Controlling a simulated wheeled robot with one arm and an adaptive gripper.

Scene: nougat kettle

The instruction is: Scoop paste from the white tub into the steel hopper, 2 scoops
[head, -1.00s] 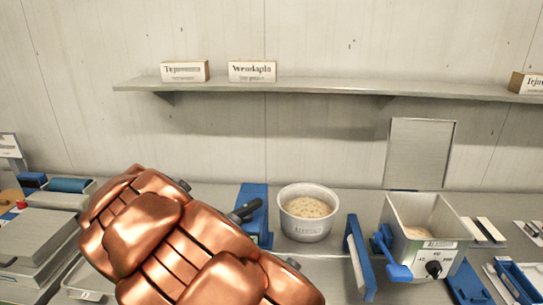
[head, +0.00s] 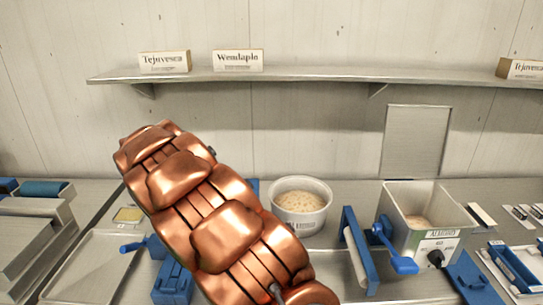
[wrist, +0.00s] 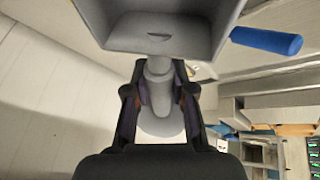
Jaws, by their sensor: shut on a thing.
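The white tub (head: 299,228) stands on the steel counter, right of my copper arm in the head view, with pale lumpy paste (head: 301,201) in it. The steel hopper (head: 449,207) stands further right, with a blue crank and some pale stuff (head: 417,222) low inside. In the wrist view my gripper (wrist: 158,92) is shut on the grey neck of a scoop (wrist: 160,35), whose broad grey pan fills the top of the picture. My gripper and scoop are not visible in the head view.
A blue-framed stand (head: 361,250) is between tub and hopper. A blue object (head: 172,283) and a shallow steel tray (head: 92,270) lie left of my arm. A shelf (head: 300,75) with boxes runs along the wall. A blue cylinder (wrist: 267,41) shows at the wrist view's right.

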